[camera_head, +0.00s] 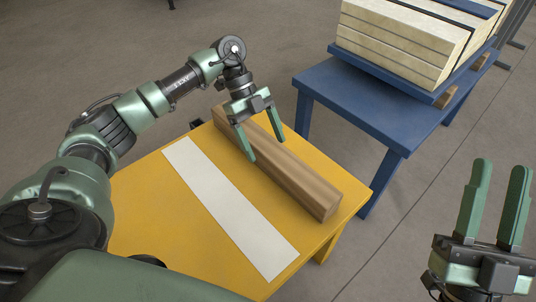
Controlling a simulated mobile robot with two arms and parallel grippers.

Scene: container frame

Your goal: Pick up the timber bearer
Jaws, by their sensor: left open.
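The timber bearer (300,181) is a long brown wooden beam. It lies on the yellow table (150,220), running diagonally from the back to the front right. My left gripper (266,149) is open, with its fingers pointing down around the bearer's far half. One finger is on the near side and the other on the far side; I cannot tell whether either touches the wood. My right gripper (505,205) is at the lower right, away from the table, with its fingers pointing up and apart and nothing between them.
A white strip (229,206) lies on the yellow table beside the bearer. A blue table (350,95) stands behind to the right, carrying a blue tray with a stack of pale boards (392,48). Grey floor lies open between the table and my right gripper.

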